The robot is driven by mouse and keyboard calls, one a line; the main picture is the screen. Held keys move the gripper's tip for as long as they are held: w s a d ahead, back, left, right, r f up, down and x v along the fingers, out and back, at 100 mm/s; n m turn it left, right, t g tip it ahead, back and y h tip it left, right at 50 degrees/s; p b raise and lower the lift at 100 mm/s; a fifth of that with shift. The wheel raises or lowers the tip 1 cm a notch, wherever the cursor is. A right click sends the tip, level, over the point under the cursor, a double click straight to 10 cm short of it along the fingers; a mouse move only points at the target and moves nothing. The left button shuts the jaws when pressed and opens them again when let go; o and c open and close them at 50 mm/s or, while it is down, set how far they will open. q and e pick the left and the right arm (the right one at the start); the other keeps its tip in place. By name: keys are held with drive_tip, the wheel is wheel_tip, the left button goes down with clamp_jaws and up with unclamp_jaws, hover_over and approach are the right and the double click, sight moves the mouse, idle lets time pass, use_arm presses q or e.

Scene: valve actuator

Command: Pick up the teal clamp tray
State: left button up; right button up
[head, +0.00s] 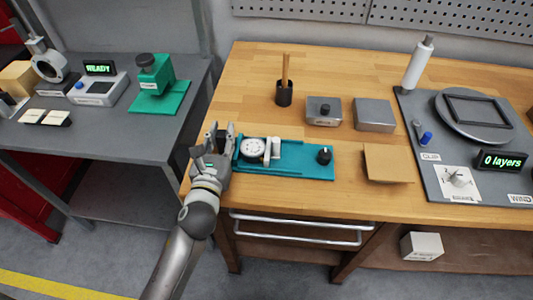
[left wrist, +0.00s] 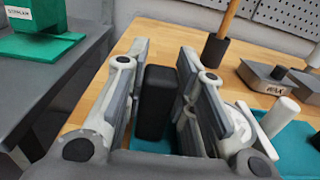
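The teal clamp tray (head: 300,161) lies flat on the wooden bench near its front left edge. It carries a round white dial, a pale upright piece and a black knob. My left gripper (head: 221,134) is at the tray's left end. In the left wrist view, its two fingers (left wrist: 163,75) stand apart on either side of a dark upright block (left wrist: 155,100) at that end. A narrow gap seems to show beside the block, so the grip does not look closed. Part of the tray shows teal below the block. My right gripper is not in view.
A brush-like stick in a black cup (head: 284,93), two grey boxes (head: 375,114) and a tan pad (head: 387,163) are on the bench. A grey winding station (head: 420,118) is at right. A grey table (head: 90,129) with a green stand (head: 160,98) is at left.

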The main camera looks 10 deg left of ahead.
use_arm(q)
clamp_jaws()
drive_tip(key=shift+r, duration=0.1)
drive_tip(key=shift+r, duration=0.1)
